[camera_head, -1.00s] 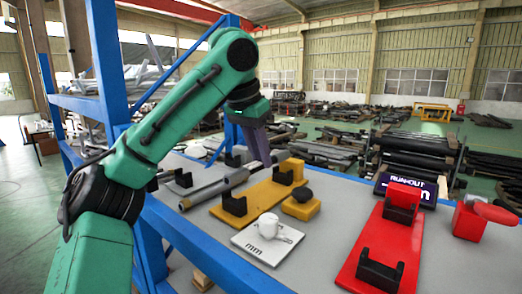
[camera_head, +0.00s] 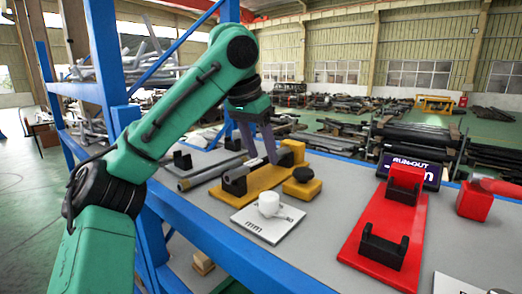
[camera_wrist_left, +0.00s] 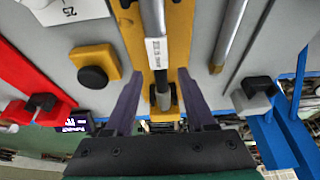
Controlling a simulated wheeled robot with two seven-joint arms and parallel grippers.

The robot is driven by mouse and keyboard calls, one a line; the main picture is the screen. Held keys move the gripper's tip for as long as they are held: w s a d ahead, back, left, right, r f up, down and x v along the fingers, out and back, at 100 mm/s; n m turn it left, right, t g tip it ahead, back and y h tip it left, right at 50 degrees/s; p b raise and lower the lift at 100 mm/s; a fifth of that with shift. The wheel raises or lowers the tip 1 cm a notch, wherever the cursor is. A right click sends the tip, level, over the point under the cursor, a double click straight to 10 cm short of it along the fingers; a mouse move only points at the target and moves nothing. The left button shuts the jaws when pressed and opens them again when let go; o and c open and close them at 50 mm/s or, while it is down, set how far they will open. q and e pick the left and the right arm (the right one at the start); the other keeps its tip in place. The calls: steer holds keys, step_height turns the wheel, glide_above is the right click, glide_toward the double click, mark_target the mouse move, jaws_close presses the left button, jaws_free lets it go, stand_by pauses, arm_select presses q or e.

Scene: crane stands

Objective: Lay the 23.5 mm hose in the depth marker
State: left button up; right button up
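The grey hose with a white label (camera_wrist_left: 156,52) lies along the yellow stand (camera_wrist_left: 178,35); its label ends in "mm". In the head view the hose (camera_head: 236,175) rests in the near black cradle of the yellow stand (camera_head: 262,183). My left gripper (camera_wrist_left: 159,73) is open, its two fingers on either side of the hose with gaps. In the head view it (camera_head: 262,160) points down over the stand's far part. No name shows on the yellow stand; a red stand (camera_head: 378,232) with two empty black cradles is at right, by a "RUN-OUT" sign (camera_head: 412,171). My right gripper is out of view.
Another grey tube (camera_head: 207,174) lies left of the yellow stand; it also shows in the wrist view (camera_wrist_left: 229,35). A yellow block with a black knob (camera_head: 302,186) and a white plate (camera_head: 283,222) with a white cup-like piece (camera_head: 269,203) stand to the right. Blue uprights border the table's left side.

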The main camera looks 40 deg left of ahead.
arm_select(q)
steer(key=p+v, duration=0.5)
steer(key=v, duration=0.9)
steer(key=shift+r+p, duration=0.25)
steer(key=shift+p, duration=0.15)
steer(key=shift+s, duration=0.15)
